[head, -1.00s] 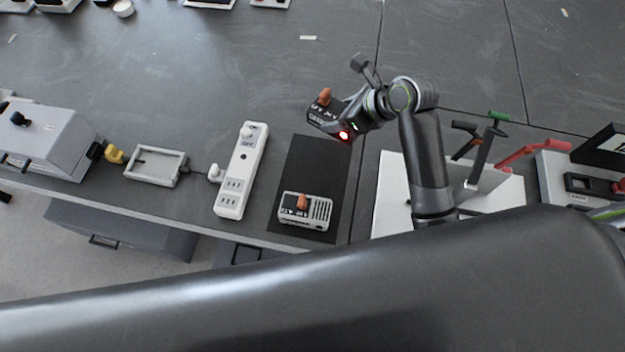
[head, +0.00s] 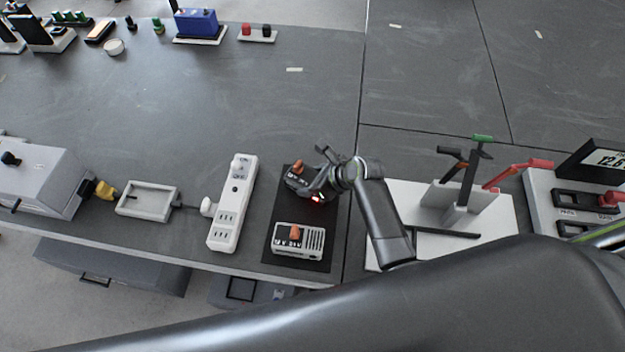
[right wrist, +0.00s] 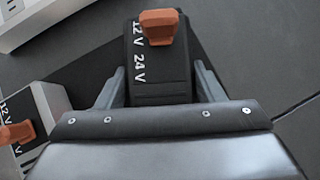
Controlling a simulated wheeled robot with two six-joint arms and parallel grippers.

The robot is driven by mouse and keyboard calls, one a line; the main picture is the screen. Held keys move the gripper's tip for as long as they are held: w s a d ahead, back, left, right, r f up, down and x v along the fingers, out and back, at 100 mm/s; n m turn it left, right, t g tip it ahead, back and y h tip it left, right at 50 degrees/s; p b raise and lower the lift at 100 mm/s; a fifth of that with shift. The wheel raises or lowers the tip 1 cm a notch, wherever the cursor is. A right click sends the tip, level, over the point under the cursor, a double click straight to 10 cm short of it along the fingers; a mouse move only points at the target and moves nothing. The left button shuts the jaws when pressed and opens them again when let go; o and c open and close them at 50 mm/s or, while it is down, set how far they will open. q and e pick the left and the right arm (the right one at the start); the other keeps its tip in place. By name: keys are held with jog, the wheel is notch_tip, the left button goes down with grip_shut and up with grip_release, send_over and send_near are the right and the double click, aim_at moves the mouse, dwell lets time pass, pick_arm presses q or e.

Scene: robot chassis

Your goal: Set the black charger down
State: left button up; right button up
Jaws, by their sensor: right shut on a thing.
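The black charger (head: 296,181) has an orange switch and white "12 V 24 V" lettering. It shows in the right wrist view (right wrist: 160,75) between the two fingers. My right gripper (head: 312,186) is shut on the black charger, at the upper part of the black mat (head: 291,259). Whether the charger touches the mat I cannot tell. A white charger (head: 311,240) with an orange switch sits on the lower part of the mat. It is partly seen in the right wrist view (right wrist: 50,105). My left gripper is not in view.
A white power strip (head: 225,228) lies left of the mat, with a small grey tray (head: 146,203) farther left. A white stand (head: 405,200) with red, green and black probes is to the right. The table beyond the mat is clear.

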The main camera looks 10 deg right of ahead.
jog(key=shift+f, duration=0.25)
jog(key=o, duration=1.3)
jog(key=shift+c, duration=0.2)
jog(key=shift+d+r, duration=0.1)
jog(key=shift+r, duration=0.15)
jog(key=v, duration=1.1)
jog(key=shift+s+r, duration=0.2)
jog(key=shift+s, duration=0.05)
jog(key=shift+d, duration=0.15)
